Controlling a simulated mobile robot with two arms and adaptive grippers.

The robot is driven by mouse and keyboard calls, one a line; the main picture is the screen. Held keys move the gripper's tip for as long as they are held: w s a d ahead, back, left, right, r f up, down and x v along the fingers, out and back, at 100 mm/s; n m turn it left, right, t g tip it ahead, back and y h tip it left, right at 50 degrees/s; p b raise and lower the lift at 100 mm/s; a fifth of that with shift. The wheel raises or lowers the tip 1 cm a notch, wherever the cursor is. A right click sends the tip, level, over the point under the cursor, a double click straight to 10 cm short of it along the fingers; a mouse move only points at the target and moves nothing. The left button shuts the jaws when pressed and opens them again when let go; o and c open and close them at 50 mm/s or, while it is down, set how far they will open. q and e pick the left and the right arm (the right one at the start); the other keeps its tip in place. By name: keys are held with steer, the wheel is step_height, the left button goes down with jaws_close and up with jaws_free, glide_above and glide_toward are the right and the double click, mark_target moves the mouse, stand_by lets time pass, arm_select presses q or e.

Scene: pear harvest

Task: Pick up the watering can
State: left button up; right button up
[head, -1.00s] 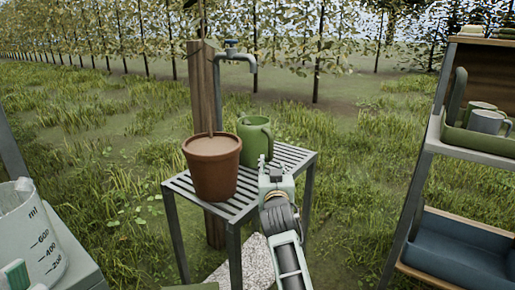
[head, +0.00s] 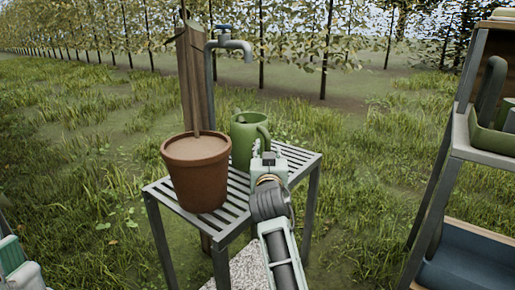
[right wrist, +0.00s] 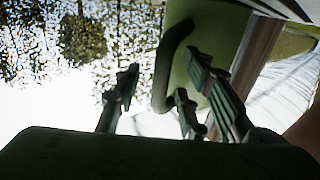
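The green watering can (head: 244,142) stands upright on the slatted metal table (head: 232,205), behind and right of the terracotta pot. Its handle is on its right side. My right gripper (head: 267,152) is just in front of the can, near the handle. In the right wrist view the can (right wrist: 225,35) is close, with its dark curved handle (right wrist: 166,70) between the spread fingers of the right gripper (right wrist: 160,100). The gripper looks open; whether a finger touches the handle I cannot tell.
The terracotta pot (head: 196,178) with a stem stands close left of the can. A wooden post (head: 193,75) and a tap (head: 230,44) rise behind the table. A shelf rack (head: 490,158) with bins stands at the right. Grass surrounds the table.

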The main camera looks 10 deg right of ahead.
steer(key=shift+s+a+r, duration=0.15)
steer(key=shift+r, duration=0.1)
steer(key=shift+s, duration=0.1)
steer(key=shift+c, duration=0.6)
jaws_close()
steer(key=shift+r, duration=0.15)
